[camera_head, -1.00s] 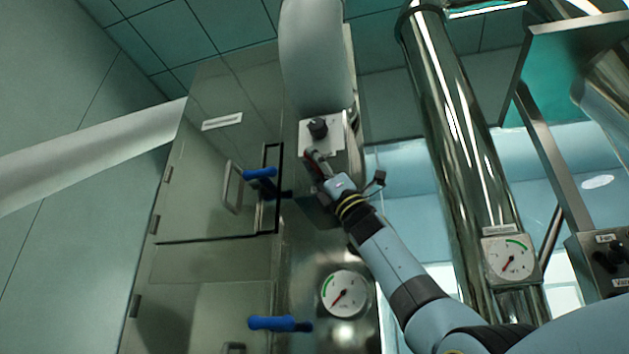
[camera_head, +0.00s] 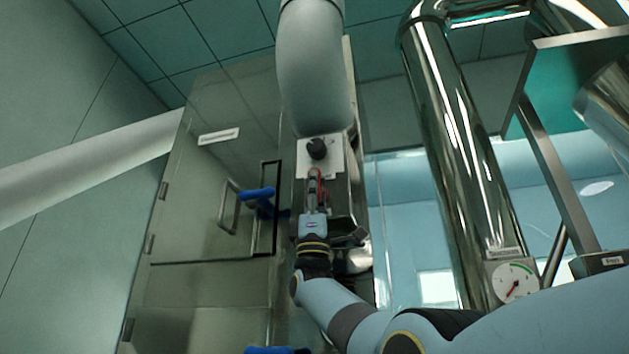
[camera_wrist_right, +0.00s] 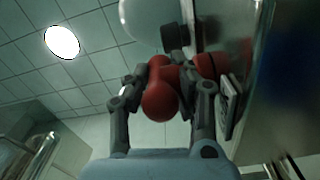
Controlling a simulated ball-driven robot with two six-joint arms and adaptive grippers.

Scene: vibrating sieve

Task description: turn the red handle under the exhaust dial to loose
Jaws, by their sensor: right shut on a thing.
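The exhaust dial is a black knob (camera_head: 317,149) on a white plate (camera_head: 330,172), high on the steel column in the head view. The red handle (camera_head: 322,184) is just below the knob and partly hidden by my gripper. My right gripper (camera_head: 314,184) comes up from below and is shut on the red handle. In the right wrist view, the rounded red handle (camera_wrist_right: 160,95) sits between the two grey fingers, with a red hub beside it. The handle's exact turn angle is hard to tell. My left gripper is not in view.
A thick pale duct (camera_head: 315,70) rises above the dial. A shiny pipe (camera_head: 455,170) and a pressure gauge (camera_head: 515,282) are to the right.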

